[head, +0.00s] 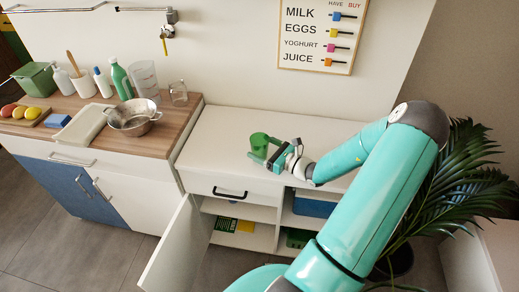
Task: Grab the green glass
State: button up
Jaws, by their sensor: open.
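The green glass (259,142) stands upright on the white counter (222,131), near its front edge. My gripper (266,158) is at the glass's lower right, reaching in from the right. Its jaws are open, and one finger overlaps the lower part of the glass in the picture. I cannot tell whether the fingers touch the glass or sit on both sides of it.
A wooden counter at left holds a metal colander (133,118), a green bottle (121,80) and a clear jar (178,93). Below, a cabinet door (178,250) hangs open. A plant (465,180) stands at right. The white counter behind the glass is clear.

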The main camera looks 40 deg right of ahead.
aim_at(252, 136)
jog(key=x, duration=0.3)
jog(key=shift+w, duration=0.1)
jog(key=c, duration=1.2)
jog(key=shift+o, duration=0.2)
jog(key=shift+r, duration=0.1)
jog(key=shift+r, duration=0.45)
notch_tip(252, 136, up, 2)
jog(key=shift+a+r, duration=0.1)
jog(key=shift+r, duration=0.1)
jog(key=s+a+r, duration=0.9)
jog(key=s, duration=0.1)
jog(key=shift+a, duration=0.2)
